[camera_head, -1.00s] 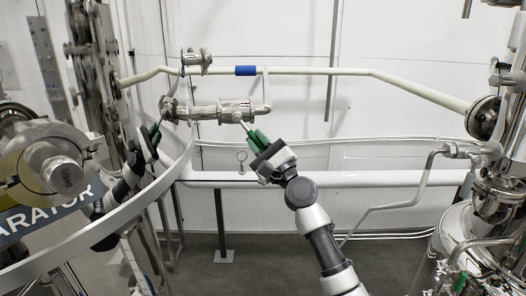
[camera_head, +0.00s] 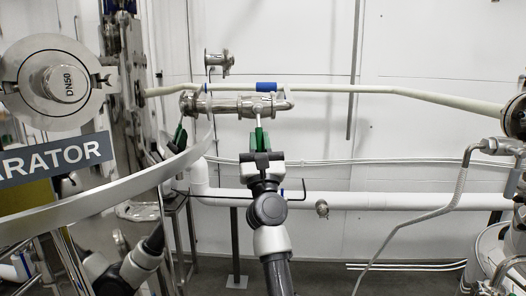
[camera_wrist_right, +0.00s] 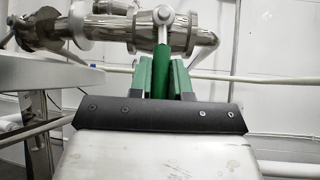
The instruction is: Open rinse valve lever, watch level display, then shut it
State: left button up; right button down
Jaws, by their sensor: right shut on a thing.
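The rinse valve is a steel pipe assembly (camera_head: 225,104) on the back wall. Its lever (camera_head: 258,121) hangs down from the valve body at the right part of the assembly. In the right wrist view the lever (camera_wrist_right: 162,34) points down between the green fingers. My right gripper (camera_head: 259,138) is shut on the lever from below. I cannot make out a level display.
A tank flange marked DN50 (camera_head: 58,82) and a curved metal rail (camera_head: 110,196) fill the left foreground. A white pipe (camera_head: 400,200) runs along the wall below my right gripper. A blue-banded pale pipe (camera_head: 330,88) passes behind the valve. More piping stands at right.

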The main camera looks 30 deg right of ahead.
jog(key=shift+m, duration=0.4)
jog(key=c, duration=1.1)
grip_release()
jog(key=shift+a, duration=0.1)
jog(key=b+v, duration=0.2)
jog(key=v, duration=0.8)
jog(key=shift+s+a+f, duration=0.2)
jog(key=shift+f, duration=0.1)
